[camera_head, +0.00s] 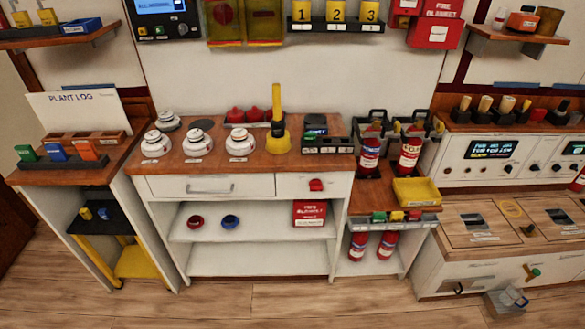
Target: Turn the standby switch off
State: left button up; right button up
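I cannot pick out a switch that reads as standby; the small labels are too blurred. A white control panel (515,170) at the right has two lit displays, one of them a dark display (492,149), and several small dark knobs below and beside them. A wall unit (162,17) at the top left has a blue screen and a few small buttons. A red piece (316,185) sits on the front of the small right drawer of the middle cabinet. Neither of my grippers shows in the head view.
The middle counter (180,187) carries white domed devices (240,142), a yellow upright handle (277,105) and a dark rack. Fire extinguishers (369,148) stand right of it. A yellow bin (416,191) is on the lower ledge. The wooden floor (230,305) in front is mostly clear.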

aim_at(316, 185)
jog(key=i+j+z, duration=0.25)
jog(key=j, duration=0.35)
jog(key=j+z, duration=0.25)
jog(key=j, duration=0.35)
